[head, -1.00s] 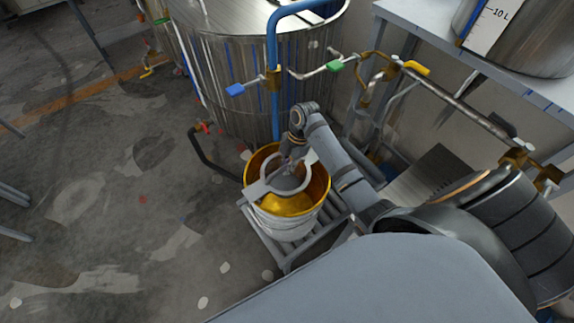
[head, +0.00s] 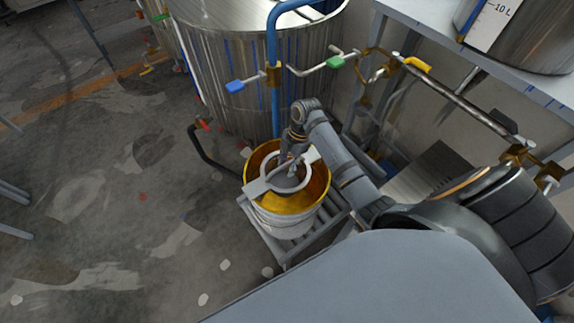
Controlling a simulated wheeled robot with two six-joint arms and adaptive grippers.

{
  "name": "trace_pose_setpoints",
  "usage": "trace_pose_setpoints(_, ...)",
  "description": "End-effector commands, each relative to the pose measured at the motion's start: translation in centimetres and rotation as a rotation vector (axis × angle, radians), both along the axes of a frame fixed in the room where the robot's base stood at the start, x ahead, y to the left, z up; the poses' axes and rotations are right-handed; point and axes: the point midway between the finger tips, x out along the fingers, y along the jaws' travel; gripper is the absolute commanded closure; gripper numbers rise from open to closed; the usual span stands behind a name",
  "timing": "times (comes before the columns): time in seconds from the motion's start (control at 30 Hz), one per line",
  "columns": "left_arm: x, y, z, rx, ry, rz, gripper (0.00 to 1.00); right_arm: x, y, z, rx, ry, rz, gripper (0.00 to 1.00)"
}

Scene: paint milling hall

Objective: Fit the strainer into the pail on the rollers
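The pail (head: 287,223) is white outside and yellow inside, and stands upright on the roller stand (head: 333,212). The strainer (head: 257,188), a light grey ring with two flat ears and a darker bowl, is at the pail's mouth. Its ears reach towards the left and upper right of the rim. I cannot tell whether they touch the rim. My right gripper (head: 291,168) is over the pail, its fingers on the strainer and looking closed, though small in view. The strainer and gripper hide part of the pail's inside. My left gripper is out of view.
A large steel tank (head: 235,85) stands behind the pail, with a blue pipe (head: 272,60) and colored valve handles beside it. A dark bent pipe (head: 210,160) ends near the pail's left. A shelf (head: 430,35) holds a steel vessel at upper right. Floor at left is mostly clear.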

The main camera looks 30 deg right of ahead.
Motion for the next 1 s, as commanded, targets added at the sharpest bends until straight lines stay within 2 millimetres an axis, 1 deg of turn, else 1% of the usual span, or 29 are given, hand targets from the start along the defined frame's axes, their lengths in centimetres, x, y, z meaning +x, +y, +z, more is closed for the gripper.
trace_pose_setpoints(0.17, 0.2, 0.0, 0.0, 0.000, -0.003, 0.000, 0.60, 0.3, -1.2, 3.7, -0.003, -0.007, 0.000, 0.62)
trace_pose_setpoints(0.3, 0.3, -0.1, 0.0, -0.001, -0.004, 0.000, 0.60, 0.3, -2.1, 7.0, -0.004, -0.006, 0.000, 0.62)
trace_pose_setpoints(0.4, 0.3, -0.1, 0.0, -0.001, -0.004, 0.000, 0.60, 0.4, -2.6, 8.9, -0.002, -0.005, 0.002, 0.62)
trace_pose_setpoints(0.5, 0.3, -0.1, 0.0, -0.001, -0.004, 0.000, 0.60, 0.4, -3.0, 10.2, -0.002, -0.002, 0.001, 0.62)
trace_pose_setpoints(0.63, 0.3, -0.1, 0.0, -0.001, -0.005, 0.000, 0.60, 0.4, -3.1, 10.9, -0.001, -0.003, 0.001, 0.62)
trace_pose_setpoints(1.0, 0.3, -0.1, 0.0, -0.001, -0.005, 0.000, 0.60, 0.3, -3.1, 10.9, 0.000, 0.000, 0.001, 0.62)
